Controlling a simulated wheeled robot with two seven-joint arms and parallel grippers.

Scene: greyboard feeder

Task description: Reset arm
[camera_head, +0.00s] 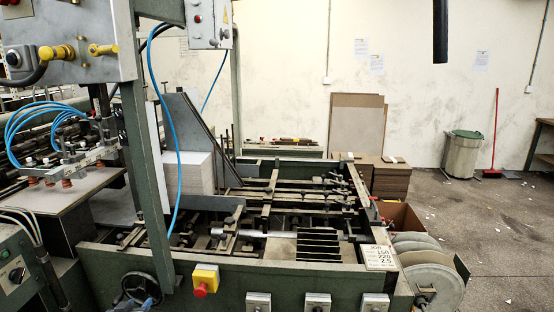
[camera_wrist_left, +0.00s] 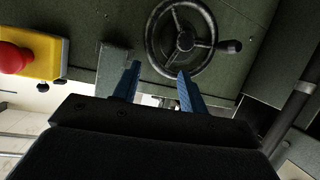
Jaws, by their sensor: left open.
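My left gripper (camera_wrist_left: 159,72) shows in the left wrist view as two blue fingers spread apart. Nothing is seen between them. The fingers point at the green machine panel, just below a dark handwheel (camera_wrist_left: 181,38) with a side knob. In the head view the handwheel (camera_head: 124,288) is at the lower left, low on the machine's front. The left gripper is hard to make out there, at the bottom edge by the wheel. My right gripper is in neither view.
A yellow box with a red button (camera_head: 205,280) is right of the handwheel; it also shows in the left wrist view (camera_wrist_left: 35,55). The green machine frame (camera_head: 285,278) fills the foreground. Blue hoses (camera_head: 170,130) hang at left. Open floor (camera_head: 500,230) lies at right.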

